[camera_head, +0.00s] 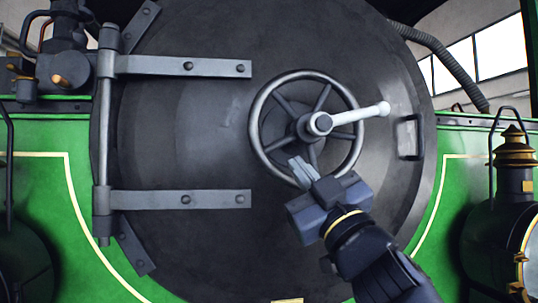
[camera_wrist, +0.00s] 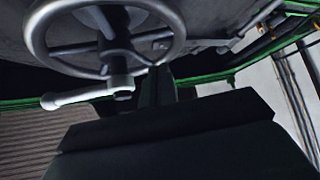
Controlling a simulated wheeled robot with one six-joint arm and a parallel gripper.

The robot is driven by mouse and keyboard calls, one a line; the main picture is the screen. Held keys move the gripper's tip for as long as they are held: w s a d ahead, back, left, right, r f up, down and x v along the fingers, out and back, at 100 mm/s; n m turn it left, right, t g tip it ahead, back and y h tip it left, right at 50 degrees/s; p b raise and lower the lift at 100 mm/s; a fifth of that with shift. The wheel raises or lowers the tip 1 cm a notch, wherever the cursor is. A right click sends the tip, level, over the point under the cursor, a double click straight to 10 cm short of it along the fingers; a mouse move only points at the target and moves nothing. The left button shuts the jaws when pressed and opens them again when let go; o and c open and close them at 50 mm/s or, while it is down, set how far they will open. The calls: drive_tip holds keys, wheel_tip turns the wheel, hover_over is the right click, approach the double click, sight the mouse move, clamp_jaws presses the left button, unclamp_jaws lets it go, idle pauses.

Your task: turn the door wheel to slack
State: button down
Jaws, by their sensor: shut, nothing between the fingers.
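The door wheel (camera_head: 262,98) is a grey spoked ring at the right of the middle of the round dark smokebox door (camera_head: 210,120). A pale handle (camera_head: 360,114) reaches from its hub to the right and slightly up. My gripper (camera_head: 303,170) is shut and empty at the wheel's lower rim, in front of it in the head view; I cannot tell whether it touches. In the wrist view the wheel (camera_wrist: 110,73) fills the upper left, with the handle (camera_wrist: 85,96) below its hub. The gripper's dark body (camera_wrist: 170,140) hides the lower middle there.
Two hinge straps (camera_head: 190,67) cross the door's left side. A small grab handle (camera_head: 409,137) is at the door's right edge. A lamp (camera_head: 510,225) stands at the far right, and a dark fitting (camera_head: 65,60) is at the upper left. The space before the door's left half is clear.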

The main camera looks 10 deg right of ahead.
sight(278, 141)
drive_tip(key=p+x, duration=0.2)
drive_tip(key=x, duration=0.6)
drive_tip(key=shift+w+a+r+p, duration=0.1)
drive_tip(key=shift+w+r+p, duration=0.15)
drive_tip(key=shift+p, duration=0.15)
